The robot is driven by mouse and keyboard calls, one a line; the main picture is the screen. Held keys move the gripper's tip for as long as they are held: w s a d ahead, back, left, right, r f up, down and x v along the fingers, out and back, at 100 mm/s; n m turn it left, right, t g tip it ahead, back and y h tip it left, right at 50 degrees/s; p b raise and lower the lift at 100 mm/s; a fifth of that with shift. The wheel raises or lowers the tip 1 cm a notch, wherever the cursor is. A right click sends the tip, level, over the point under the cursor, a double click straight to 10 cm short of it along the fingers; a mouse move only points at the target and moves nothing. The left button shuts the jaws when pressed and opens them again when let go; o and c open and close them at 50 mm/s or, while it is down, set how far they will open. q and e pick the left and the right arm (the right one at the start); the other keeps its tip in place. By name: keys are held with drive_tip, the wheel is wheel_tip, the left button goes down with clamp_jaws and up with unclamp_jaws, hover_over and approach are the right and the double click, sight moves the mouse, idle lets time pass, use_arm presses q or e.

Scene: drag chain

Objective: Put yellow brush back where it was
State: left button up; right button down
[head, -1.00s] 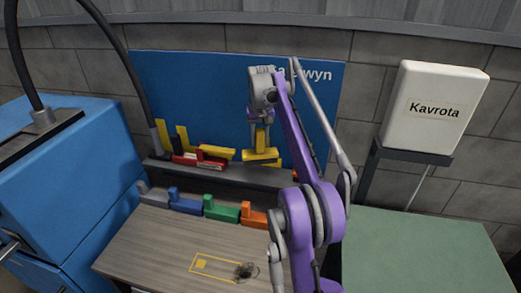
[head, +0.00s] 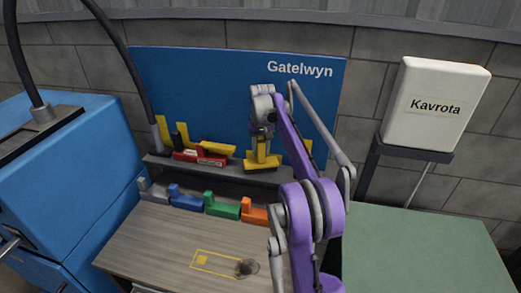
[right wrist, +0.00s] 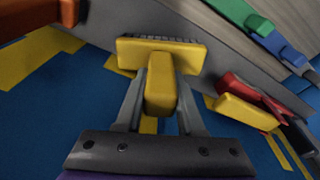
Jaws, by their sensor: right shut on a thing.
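The yellow brush (head: 262,161) is in my right gripper (head: 262,143), just in front of the blue board at the grey shelf. In the right wrist view the gripper (right wrist: 160,105) has its two fingers on either side of the yellow handle (right wrist: 159,90). The wide brush head (right wrist: 190,55) lies beyond the fingertips, with dark bristles along its far edge. Whether the brush touches the shelf (head: 225,172) cannot be told. Yellow patches (head: 181,133) mark the blue board behind the shelf. My left gripper is not in view.
Red and yellow items (head: 200,155) sit on the shelf left of the brush. A dark tangle (head: 246,267) lies by a yellow outline on the wooden table (head: 150,245).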

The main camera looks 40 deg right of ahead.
sight(261, 164)
drive_tip(key=c, duration=0.5)
unclamp_jaws()
drive_tip(key=shift+f, duration=0.15)
drive_tip(key=r, duration=0.4)
drive_tip(key=s+r, duration=0.1)
drive_tip(key=r, duration=0.7)
drive_tip(key=shift+s+a, duration=0.3)
drive_tip(key=shift+a, duration=0.1)
drive_tip(key=shift+a+r, duration=0.15)
drive_tip(key=shift+r, duration=0.05)
